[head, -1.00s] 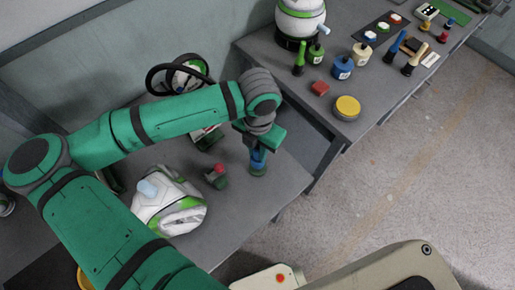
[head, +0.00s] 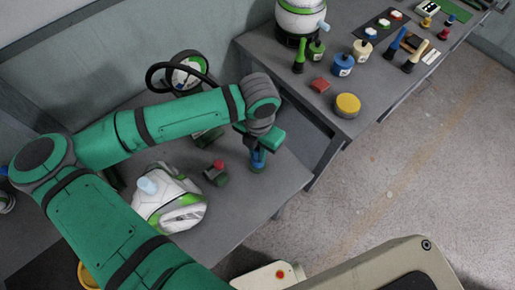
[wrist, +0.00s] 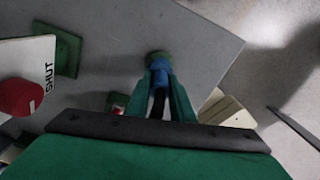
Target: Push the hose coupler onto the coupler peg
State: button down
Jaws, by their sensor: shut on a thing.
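My gripper (head: 260,147) is shut on the blue hose coupler (wrist: 161,68) and points down near the right edge of the near table. In the head view the coupler (head: 258,158) shows just below the fingers. A round green base (head: 258,168), seemingly that of the coupler peg, stands right beneath it. In the wrist view this green base (wrist: 155,55) shows just beyond the coupler. The peg itself is hidden, so I cannot tell how far the coupler is on it. A dark part (wrist: 157,105) shows between the fingers.
A red knob on a dark green base (head: 217,172) stands left of the gripper. A white and green machine (head: 170,200) is further left. In the wrist view a white panel marked SHUT (wrist: 35,65) is at the left. The table's edge is close on the right.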

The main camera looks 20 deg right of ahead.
jog(key=shift+f, duration=0.2)
jog(key=shift+d+f, duration=0.1)
jog(key=shift+f, duration=0.15)
jog(key=shift+f, duration=0.3)
jog(key=c, duration=1.5)
grip_release()
jog(key=shift+o, duration=0.2)
notch_tip(320, 180, up, 11)
jog(key=shift+f, duration=0.1)
